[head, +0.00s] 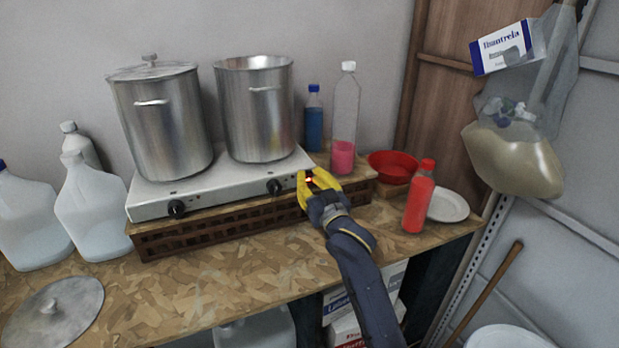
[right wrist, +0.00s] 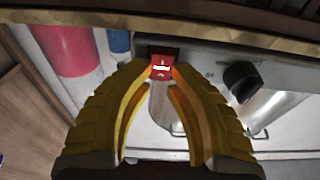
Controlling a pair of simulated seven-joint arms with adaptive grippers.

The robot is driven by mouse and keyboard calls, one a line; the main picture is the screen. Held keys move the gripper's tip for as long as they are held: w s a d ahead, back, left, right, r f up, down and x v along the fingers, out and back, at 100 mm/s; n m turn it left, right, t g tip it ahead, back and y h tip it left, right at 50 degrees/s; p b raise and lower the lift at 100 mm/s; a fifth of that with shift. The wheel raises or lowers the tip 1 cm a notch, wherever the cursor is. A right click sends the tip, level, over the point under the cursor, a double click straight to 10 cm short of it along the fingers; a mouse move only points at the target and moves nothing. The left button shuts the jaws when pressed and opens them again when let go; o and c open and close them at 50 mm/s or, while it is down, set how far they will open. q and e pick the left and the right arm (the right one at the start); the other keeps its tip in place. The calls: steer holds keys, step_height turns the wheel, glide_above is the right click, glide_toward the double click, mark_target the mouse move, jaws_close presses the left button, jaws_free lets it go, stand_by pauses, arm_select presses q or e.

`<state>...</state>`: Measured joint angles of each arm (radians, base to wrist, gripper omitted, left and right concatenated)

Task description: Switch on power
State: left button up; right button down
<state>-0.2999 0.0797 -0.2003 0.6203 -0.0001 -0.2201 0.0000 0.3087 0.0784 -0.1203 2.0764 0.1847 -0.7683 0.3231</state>
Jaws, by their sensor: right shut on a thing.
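The double hot plate (head: 222,183) is a white unit with black knobs on its front, standing on a dark slatted wooden base. A red power switch (right wrist: 163,68) glows on its front panel in the right wrist view, near a black knob (right wrist: 241,78). In the head view only a small red glow shows between the fingers. My right gripper (head: 307,180), yellow-fingered, is at the right end of the front panel. Its fingertips (right wrist: 161,78) are closed around the red switch. My left gripper is not in view.
Two steel pots (head: 162,125) (head: 256,115) stand on the hot plate, the left one lidded. A red-filled bottle (head: 419,198), a red bowl (head: 391,165) and a white plate (head: 448,206) are to the right. White jugs (head: 92,208) and a loose lid (head: 54,311) are left. The front middle board is clear.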

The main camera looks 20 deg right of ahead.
steer(key=shift+s+t, duration=0.1)
steer(key=shift+t, duration=0.6)
steer(key=c, duration=1.2)
jaws_free()
steer(key=shift+c, duration=0.2)
steer(key=v, duration=1.2)
steer(key=shift+f, duration=0.1)
